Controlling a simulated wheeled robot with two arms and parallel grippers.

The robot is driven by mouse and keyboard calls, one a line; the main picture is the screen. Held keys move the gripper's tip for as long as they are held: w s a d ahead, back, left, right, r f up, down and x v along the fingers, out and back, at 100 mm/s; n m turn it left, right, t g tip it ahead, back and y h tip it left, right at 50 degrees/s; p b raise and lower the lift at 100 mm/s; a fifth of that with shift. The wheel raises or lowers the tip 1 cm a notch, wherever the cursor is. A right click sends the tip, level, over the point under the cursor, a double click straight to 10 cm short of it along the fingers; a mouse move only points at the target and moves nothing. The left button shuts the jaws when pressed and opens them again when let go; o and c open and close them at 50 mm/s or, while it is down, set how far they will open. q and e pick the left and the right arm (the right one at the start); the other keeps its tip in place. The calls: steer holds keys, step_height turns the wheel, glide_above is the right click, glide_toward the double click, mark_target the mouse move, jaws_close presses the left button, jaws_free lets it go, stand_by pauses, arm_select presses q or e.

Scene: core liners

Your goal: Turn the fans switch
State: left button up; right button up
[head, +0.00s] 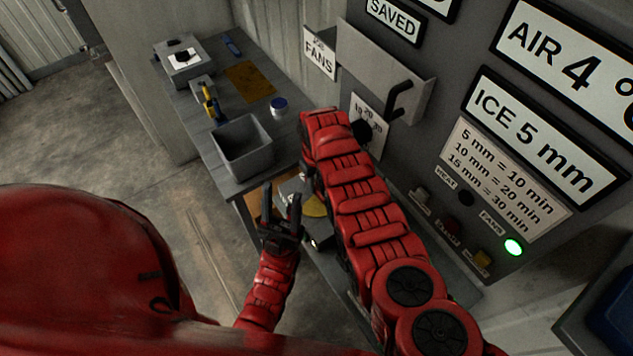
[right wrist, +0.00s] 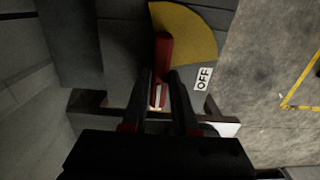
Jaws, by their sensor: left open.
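The red switch handle (right wrist: 163,55) shows in the right wrist view, in front of a yellow sector (right wrist: 195,30) with a white OFF label (right wrist: 203,79) at its right. My right gripper (right wrist: 161,75) has one dark finger on each side of the handle. I cannot tell whether the fingers press on it. In the head view my red right arm hides this gripper and the handle. A FANS sign (head: 320,57) is on the panel, and a green lamp (head: 513,247) by a FANS label is lit. My left gripper (head: 283,208) is open and empty beside the bench.
The grey bench (head: 222,175) holds an open grey bin (head: 242,148), a blue-lidded jar (head: 279,106), a yellow tool (head: 211,105) and a box (head: 184,63). A metal guard with a black handle (head: 398,100) juts from the panel. The floor at left is clear.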

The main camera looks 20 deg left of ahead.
jaws_close()
stand_by(1.0)
